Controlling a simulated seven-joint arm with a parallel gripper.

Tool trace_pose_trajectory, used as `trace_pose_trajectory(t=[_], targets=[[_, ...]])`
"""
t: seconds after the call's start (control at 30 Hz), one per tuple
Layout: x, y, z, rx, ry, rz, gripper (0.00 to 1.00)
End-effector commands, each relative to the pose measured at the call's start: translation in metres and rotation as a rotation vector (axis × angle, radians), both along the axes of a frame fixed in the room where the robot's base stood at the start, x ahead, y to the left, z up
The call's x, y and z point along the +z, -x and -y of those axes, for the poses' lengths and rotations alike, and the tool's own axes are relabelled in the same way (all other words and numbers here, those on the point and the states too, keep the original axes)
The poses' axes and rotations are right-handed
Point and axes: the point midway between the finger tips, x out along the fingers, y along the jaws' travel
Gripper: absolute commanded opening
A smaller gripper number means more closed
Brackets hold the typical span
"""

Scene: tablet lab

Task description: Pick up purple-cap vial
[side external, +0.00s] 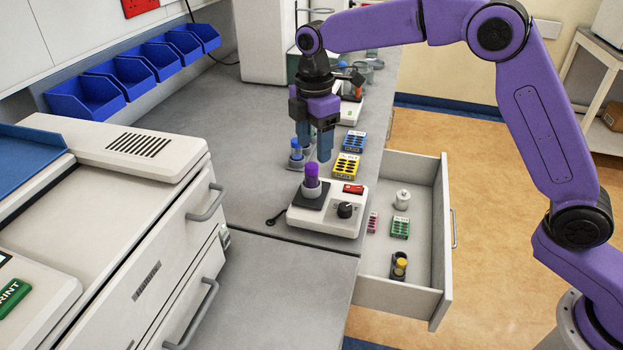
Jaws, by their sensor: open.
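The purple-cap vial (312,176) stands upright in a grey holder on the black plate of a small white device (325,217) on the grey bench. My gripper (313,154) points down just above and behind the vial in the side external view. Its blue fingers are open, and I see nothing between them. The fingertips look apart from the purple cap, but the exact distance cannot be told from this one view.
A blue-cap vial (296,149) stands close behind. Yellow (346,166) and blue (355,140) boxes lie to the right. An open drawer (446,200) holds a white jar (402,199), a green box (400,228) and a yellow-cap vial (401,266). A large white machine (150,180) stands left.

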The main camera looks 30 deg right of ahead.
Motion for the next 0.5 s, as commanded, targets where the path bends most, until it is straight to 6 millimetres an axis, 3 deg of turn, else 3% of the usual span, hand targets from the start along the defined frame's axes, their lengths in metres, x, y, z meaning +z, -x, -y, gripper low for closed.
trace_pose_trajectory(t=[0.27, 0.5], targets=[[-0.019, 0.0, -0.001, -0.001, 0.0, -0.001, 0.61], [-0.052, 0.002, -0.006, -0.001, 0.001, -0.003, 0.61]])
